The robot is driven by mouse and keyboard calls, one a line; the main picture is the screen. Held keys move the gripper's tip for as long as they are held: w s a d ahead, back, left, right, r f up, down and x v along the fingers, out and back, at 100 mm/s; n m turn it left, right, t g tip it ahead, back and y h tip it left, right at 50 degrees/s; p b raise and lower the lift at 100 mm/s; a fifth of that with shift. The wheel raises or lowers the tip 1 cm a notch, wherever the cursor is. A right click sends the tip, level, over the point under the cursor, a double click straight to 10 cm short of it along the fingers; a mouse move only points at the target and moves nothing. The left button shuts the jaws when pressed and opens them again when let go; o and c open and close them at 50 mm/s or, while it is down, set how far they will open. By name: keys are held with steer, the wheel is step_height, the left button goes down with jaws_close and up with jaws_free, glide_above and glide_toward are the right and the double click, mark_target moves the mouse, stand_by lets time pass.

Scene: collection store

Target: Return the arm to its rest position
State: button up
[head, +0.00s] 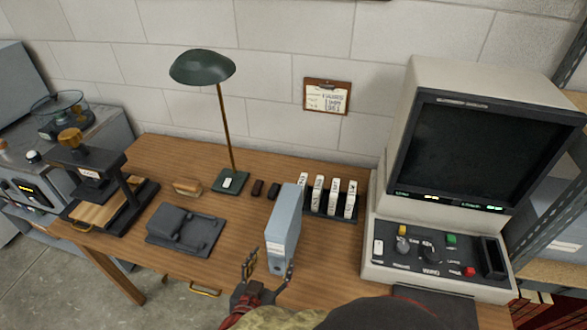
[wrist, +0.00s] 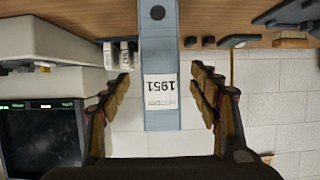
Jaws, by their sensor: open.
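My gripper (head: 268,277) is open at the front edge of the wooden desk, in front of a light blue box file (head: 283,222). The file stands upright on the desk, its narrow spine towards me. My open gripper (wrist: 160,88) has one ribbed finger on each side of the file in that view, with visible gaps to both. No finger appears to touch it.
Right of the file are a rack of white boxes (head: 330,200) and a large screen reader (head: 435,190). Left are a dark grey cradle (head: 186,230), a green lamp (head: 202,68), a brush (head: 187,187) and a press (head: 95,180). A clipboard (head: 327,96) hangs behind.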

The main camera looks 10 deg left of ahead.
steer(key=s+a+f+n+g+y, duration=0.2)
steer(key=s+a+f+g+y, duration=0.15)
steer(key=a+f, duration=0.25)
steer(key=s+a+r+n+g+y, duration=0.1)
steer(key=s+a+n+g+y, duration=0.15)
steer(key=s, duration=0.25)
steer(key=s+a+r+n+g+y, duration=0.1)
steer(key=s+a+g, duration=0.1)
steer(key=s+g, duration=0.3)
steer(key=w+d+r+m+t+h, duration=0.1)
steer(key=d+r, duration=0.6)
steer(key=d, duration=0.7)
steer(key=w+d+r+m+t+h, duration=0.1)
steer(key=d+r+m+h, duration=0.1)
steer(key=d+r, duration=0.6)
steer(key=w+d+r+m+t+h, duration=0.1)
steer(key=d+r, duration=0.7)
steer(key=d, duration=1.2)
steer(key=shift+d+r+m+h, duration=0.2)
steer(key=shift+d+m+h, duration=0.15)
steer(key=shift+h, duration=0.55)
steer(key=shift+w, duration=0.1)
steer(key=shift+c, duration=1.2)
